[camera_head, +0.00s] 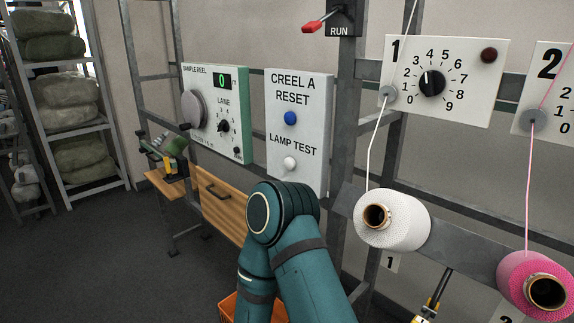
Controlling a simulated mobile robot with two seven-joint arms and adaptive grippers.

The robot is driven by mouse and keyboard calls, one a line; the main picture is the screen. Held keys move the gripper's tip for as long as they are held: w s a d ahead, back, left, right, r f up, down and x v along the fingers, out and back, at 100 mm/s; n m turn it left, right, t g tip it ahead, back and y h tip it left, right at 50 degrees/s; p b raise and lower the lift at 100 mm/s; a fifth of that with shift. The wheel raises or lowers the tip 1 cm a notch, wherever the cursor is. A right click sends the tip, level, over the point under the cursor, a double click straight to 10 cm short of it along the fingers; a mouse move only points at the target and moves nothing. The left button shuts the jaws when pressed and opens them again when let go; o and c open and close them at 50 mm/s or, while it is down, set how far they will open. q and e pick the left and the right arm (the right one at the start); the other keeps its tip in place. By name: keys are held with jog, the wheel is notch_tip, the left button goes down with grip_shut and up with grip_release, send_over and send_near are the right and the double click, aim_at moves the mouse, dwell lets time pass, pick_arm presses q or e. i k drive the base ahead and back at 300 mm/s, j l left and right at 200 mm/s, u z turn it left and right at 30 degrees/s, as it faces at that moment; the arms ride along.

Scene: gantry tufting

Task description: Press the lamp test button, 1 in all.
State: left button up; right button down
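The lamp test button (290,163) is a white round knob on the lower part of a white panel (314,112). The label LAMP TEST is printed just above it. A blue button (290,118) sits higher on the same panel, under the words CREEL A RESET. Nothing covers the lamp test button. One of my teal arms rises from the bottom with its bent joint just below the panel, overlapping the panel's lower edge in the picture. Neither gripper shows in this view.
A sample reel box (214,115) with a crank and a green 0 display hangs left of the panel. A red-handled RUN lever (314,27) is above. A numbered dial plate (443,80) and yarn cones (405,224) are right.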

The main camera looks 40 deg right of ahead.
aim_at(289, 163)
jog(key=i+j, duration=0.85)
jog(key=j+z, duration=0.1)
jog(key=z, duration=2.15)
